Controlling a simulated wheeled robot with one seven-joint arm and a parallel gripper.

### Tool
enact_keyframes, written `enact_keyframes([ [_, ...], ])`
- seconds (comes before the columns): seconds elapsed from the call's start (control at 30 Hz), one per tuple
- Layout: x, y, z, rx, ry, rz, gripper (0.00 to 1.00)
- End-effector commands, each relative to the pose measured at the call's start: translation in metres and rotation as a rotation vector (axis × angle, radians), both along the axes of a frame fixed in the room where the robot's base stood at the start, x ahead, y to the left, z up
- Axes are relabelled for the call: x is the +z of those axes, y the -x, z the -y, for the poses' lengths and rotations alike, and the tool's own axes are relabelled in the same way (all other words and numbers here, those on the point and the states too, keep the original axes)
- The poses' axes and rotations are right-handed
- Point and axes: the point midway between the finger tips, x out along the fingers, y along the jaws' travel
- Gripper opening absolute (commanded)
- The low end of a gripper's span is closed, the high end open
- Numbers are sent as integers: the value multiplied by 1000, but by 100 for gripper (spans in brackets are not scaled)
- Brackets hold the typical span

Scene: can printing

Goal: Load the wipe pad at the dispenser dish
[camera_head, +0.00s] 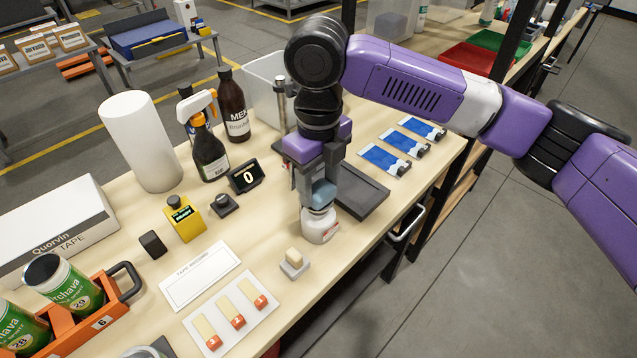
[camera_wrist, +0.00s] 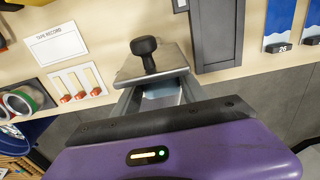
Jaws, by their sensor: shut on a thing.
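My gripper (camera_head: 319,192) points straight down over the near right part of the bench. It is shut on the light blue wipe pad (camera_head: 324,194), which also shows between the grey fingers in the wrist view (camera_wrist: 160,92). Directly below the pad is the white round dispenser dish (camera_head: 321,229) with a red mark on its side. The pad is at the dish's top; I cannot tell whether they touch. In the wrist view a black knob (camera_wrist: 148,50) on a grey plate stands beyond the fingers and the dish is not clearly seen.
A dark tray (camera_head: 374,196) lies close right of the dish. A cream block on a small stand (camera_head: 294,266) sits in front. Bottles (camera_head: 209,155), a small display (camera_head: 246,176) and a white roll (camera_head: 141,140) stand left. Blue packs (camera_head: 384,159) lie behind at right.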

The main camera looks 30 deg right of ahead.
Motion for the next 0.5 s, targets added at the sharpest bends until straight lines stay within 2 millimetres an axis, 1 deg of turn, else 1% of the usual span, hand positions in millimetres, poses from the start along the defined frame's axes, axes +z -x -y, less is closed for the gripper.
enact_keyframes([
  [0.03,7,0,0,0,-1,1,18],
  [0.5,41,0,0,1,0,1,18],
])
